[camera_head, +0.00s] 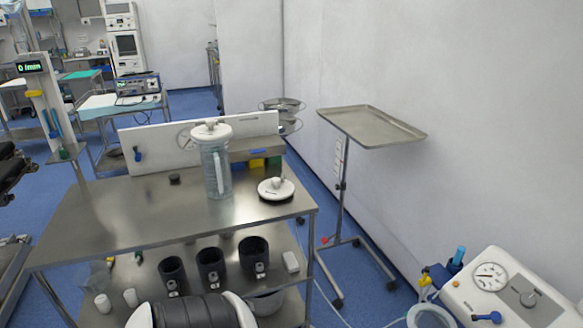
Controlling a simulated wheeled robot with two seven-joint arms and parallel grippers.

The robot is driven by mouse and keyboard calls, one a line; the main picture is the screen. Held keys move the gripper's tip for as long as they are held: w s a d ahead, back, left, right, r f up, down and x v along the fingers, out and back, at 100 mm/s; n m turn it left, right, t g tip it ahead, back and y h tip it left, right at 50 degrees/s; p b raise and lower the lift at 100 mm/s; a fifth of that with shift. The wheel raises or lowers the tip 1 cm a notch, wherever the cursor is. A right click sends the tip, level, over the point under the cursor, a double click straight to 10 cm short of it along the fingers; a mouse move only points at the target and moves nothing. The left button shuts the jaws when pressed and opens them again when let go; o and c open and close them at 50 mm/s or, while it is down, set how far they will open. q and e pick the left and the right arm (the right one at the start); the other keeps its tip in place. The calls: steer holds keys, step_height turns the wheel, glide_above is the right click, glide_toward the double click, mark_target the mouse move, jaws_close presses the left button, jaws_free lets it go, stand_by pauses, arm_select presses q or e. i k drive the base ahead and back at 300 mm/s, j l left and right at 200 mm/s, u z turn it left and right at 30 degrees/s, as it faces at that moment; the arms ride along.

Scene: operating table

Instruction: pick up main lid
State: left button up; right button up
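A white round lid (276,188) with a raised knob and a dark rim lies on the steel table top (130,215), near its right edge. A clear ribbed canister (216,172) with a handle stands upright to the left of it. Another white lid (211,130) sits on top of this canister. I cannot tell from the picture which of the two is the main lid. Neither of my grippers shows in this view, and nothing is seen touching either lid.
A white panel with a gauge (160,142) stands along the table's back edge. A small black knob-like piece (175,179) lies on the table top. Several black cups (211,268) stand on the shelf below. A tray stand (372,126) is at the right. The table's front left is clear.

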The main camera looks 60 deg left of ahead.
mark_target(276, 188)
steer(key=u, duration=2.15)
steer(key=i+j+z, duration=0.15)
steer(key=j+z, duration=0.2)
steer(key=j, duration=0.15)
steer(key=j+z, duration=0.4)
steer(key=j, duration=0.15)
steer(key=j+z, duration=0.35)
steer(key=j, duration=0.2)
steer(key=i, duration=0.05)
